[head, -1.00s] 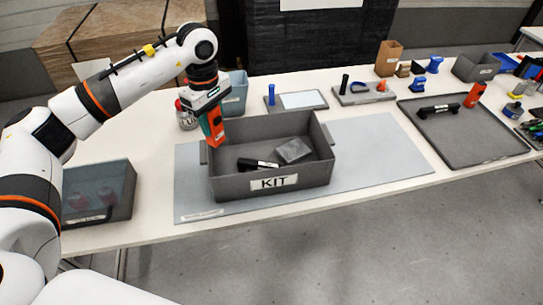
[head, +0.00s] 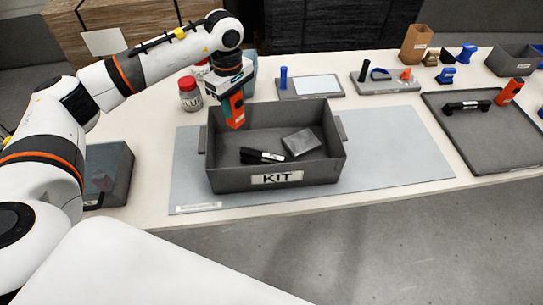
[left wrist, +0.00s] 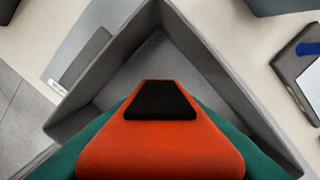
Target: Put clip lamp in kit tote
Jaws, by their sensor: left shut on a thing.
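The kit tote (head: 275,178) is a grey open bin with a KIT label on the grey mat. My left gripper (head: 233,92) points down over the tote's back left part. It is shut on an orange and teal thing with a black patch, which I take as the clip lamp (head: 236,112). In the left wrist view the clip lamp (left wrist: 160,145) fills the lower middle, with the tote's grey walls (left wrist: 210,65) around and below it. The gripper's fingertips are hard to make out. I cannot tell how high the lamp hangs above the tote floor. My right gripper is not in view.
A red-lidded jar (head: 189,95) stands behind left. A dark bin (head: 108,172) is at left. A grey tray (head: 490,135) with black and orange items is at right.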

